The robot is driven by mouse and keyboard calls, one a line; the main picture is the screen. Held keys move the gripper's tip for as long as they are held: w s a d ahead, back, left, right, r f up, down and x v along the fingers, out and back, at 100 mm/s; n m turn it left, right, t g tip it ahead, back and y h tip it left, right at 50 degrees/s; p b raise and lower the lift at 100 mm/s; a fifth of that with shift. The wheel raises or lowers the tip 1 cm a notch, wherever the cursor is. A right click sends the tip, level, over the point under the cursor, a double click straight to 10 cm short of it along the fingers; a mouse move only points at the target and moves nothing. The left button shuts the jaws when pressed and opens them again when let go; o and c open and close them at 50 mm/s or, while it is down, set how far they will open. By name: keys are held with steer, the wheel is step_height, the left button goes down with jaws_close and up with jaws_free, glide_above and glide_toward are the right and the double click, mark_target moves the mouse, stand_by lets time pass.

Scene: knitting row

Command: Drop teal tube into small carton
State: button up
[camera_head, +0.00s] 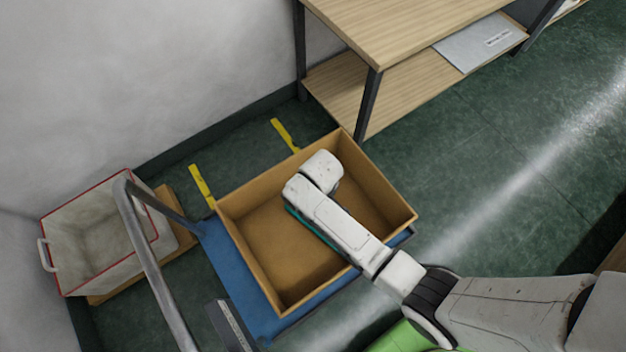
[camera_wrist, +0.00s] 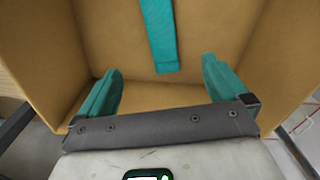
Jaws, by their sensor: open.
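The open brown carton (camera_head: 262,252) sits on a blue platform in the head view, and its walls and floor fill most of the wrist view (camera_wrist: 45,45). The teal tube (camera_wrist: 160,32) is inside the carton, beyond and between my fingertips, with its far end cut off by the frame. My gripper (camera_wrist: 161,68) is open, its two teal fingers spread apart with a gap on either side of the tube. In the head view my arm reaches over the carton and hides much of its inside. A teal sliver shows under the arm there; I cannot tell whether it is tube or finger.
A white bin with a red rim (camera_head: 105,238) stands left of the carton. The blue cart platform (camera_head: 228,268) has a grey metal handle (camera_head: 150,255). A wooden shelf (camera_head: 400,35) stands behind, close to the carton's back corner. Green floor is open to the right.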

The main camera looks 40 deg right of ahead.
step_height(320, 180, up, 10)
steer(key=shift+r+p, duration=0.15)
steer(key=shift+p, duration=0.2)
stand_by(0.4)
steer(key=s+d+r+m, duration=0.1)
steer(key=s+d+r, duration=0.3)
steer(key=s, duration=0.4)
steer(key=s+d+r+m+t, duration=0.1)
steer(key=s+d+r+m, duration=0.1)
steer(key=s, duration=0.6)
step_height(320, 180, up, 2)
steer(key=shift+s+d+r+m, duration=0.15)
steer(key=shift+d+m, duration=0.15)
steer(key=shift+d, duration=0.55)
steer(key=shift+c, duration=0.5)
